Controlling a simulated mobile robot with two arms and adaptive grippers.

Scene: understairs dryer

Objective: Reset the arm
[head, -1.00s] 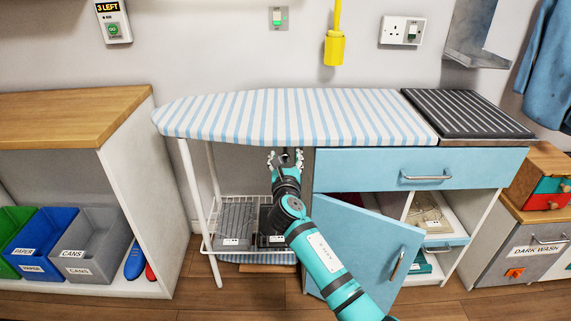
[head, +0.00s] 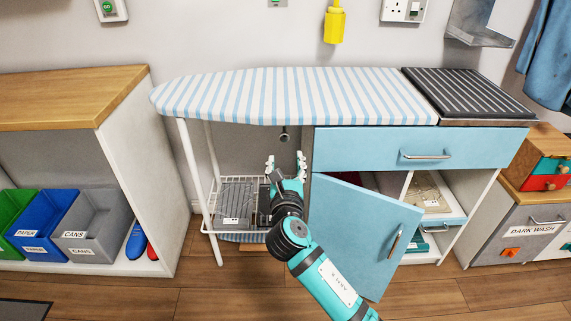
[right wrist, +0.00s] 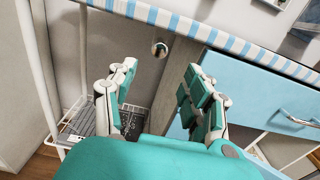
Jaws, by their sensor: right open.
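My right arm (head: 325,275) reaches in from the lower right in the head view. Its gripper (head: 285,163) is open with nothing between the fingers. It is in front of the gap under the striped ironing board (head: 260,97), to the left of the blue cabinet door (head: 365,235), which stands ajar. In the right wrist view the two fingers of the gripper (right wrist: 160,90) are spread apart, with a round metal knob or pipe end (right wrist: 160,49) seen beyond them. My left gripper is not in view.
A wire rack (head: 225,195) with dark flat items sits low under the board, partly behind my gripper. The blue drawer (head: 380,149) is shut above the open door. Colored bins (head: 85,225) stand on the left shelf. The floor (head: 220,295) in front is clear.

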